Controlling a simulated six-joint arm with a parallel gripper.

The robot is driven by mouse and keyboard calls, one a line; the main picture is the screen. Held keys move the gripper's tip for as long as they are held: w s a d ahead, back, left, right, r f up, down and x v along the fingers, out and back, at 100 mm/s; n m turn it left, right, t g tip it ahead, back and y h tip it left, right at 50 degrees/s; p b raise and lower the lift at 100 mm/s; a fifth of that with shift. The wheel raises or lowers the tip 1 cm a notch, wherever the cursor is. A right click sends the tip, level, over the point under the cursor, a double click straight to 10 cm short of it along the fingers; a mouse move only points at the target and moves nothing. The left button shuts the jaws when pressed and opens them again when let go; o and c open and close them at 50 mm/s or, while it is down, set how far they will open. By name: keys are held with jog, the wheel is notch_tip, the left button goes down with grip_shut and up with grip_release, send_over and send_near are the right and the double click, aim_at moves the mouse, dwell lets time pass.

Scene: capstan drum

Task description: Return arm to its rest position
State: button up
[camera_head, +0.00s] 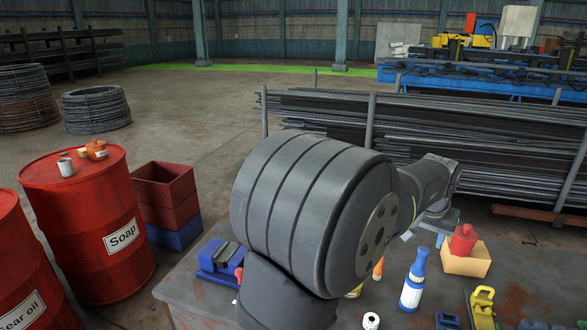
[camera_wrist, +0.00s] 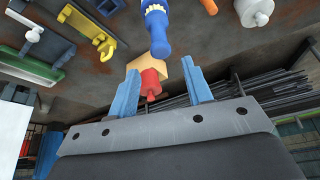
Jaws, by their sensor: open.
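My gripper (camera_wrist: 163,72) is in the wrist view, with its two blue fingers wide apart and nothing held between them. A tan box (camera_wrist: 172,68) and a red-topped container (camera_wrist: 150,82) show in the gap beyond the fingers. In the head view, a grey arm link (camera_head: 432,182) reaches behind a large grey grooved cylinder (camera_head: 300,195). This cylinder fills the middle and hides much of the arm.
A blue bottle (camera_head: 413,282), the tan box (camera_head: 465,262) and a yellow tool (camera_head: 483,300) stand on the bench. A blue vise (camera_head: 220,262) sits left of the cylinder. Red barrels (camera_head: 85,235) stand at left, and racked bars (camera_head: 420,130) lie behind.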

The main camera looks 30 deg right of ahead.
aim_at(425, 248)
jog(key=x, duration=1)
jog(key=shift+f, duration=0.15)
jog(key=shift+w+d+r, duration=0.1)
jog(key=shift+d+r, duration=0.05)
jog(key=shift+r, duration=1.75)
jog(key=shift+f, duration=0.1)
